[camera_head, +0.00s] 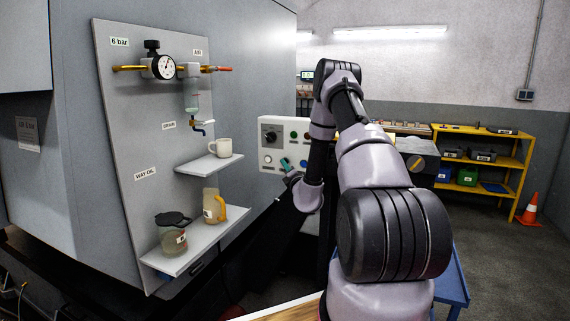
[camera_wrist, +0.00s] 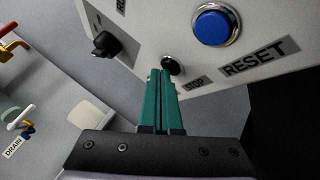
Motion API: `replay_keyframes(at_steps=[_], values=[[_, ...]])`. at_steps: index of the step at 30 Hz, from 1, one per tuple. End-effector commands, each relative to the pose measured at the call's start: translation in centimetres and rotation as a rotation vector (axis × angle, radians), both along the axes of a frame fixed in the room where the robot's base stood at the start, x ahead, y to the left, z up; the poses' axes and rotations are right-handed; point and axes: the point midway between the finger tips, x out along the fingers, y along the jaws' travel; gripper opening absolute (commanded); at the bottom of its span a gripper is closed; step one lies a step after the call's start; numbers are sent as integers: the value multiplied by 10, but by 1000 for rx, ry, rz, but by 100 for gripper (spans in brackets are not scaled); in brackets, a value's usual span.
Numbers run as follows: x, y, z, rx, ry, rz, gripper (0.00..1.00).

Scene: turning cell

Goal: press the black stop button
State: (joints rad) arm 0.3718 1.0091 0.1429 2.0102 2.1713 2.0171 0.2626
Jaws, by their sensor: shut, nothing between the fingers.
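The black stop button (camera_wrist: 173,64) is a small round button with a shiny rim on the grey control panel, beside a label reading STOP (camera_wrist: 194,84). My gripper (camera_wrist: 161,73) is shut and empty, with its green fingers together and their tips just beside and below the button in the wrist view. I cannot tell whether they touch it. In the head view my gripper (camera_head: 287,164) is at the lower part of the control panel (camera_head: 270,122). The stop button cannot be made out there.
A blue button (camera_wrist: 212,26) with a RESET label (camera_wrist: 256,56) is close by the stop button, and a black rotary knob (camera_wrist: 105,43) is to its left. A shelf (camera_head: 207,164) with a white mug (camera_head: 222,147) stands left of the panel.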

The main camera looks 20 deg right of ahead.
Motion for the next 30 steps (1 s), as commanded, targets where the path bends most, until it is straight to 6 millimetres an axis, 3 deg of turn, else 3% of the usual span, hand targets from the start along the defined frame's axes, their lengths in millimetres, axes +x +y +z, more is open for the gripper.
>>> replay_keyframes(at_steps=[17,30], values=[[-10,10,0,0,1,1,0],[-38,39,0,0,1,2,0]])
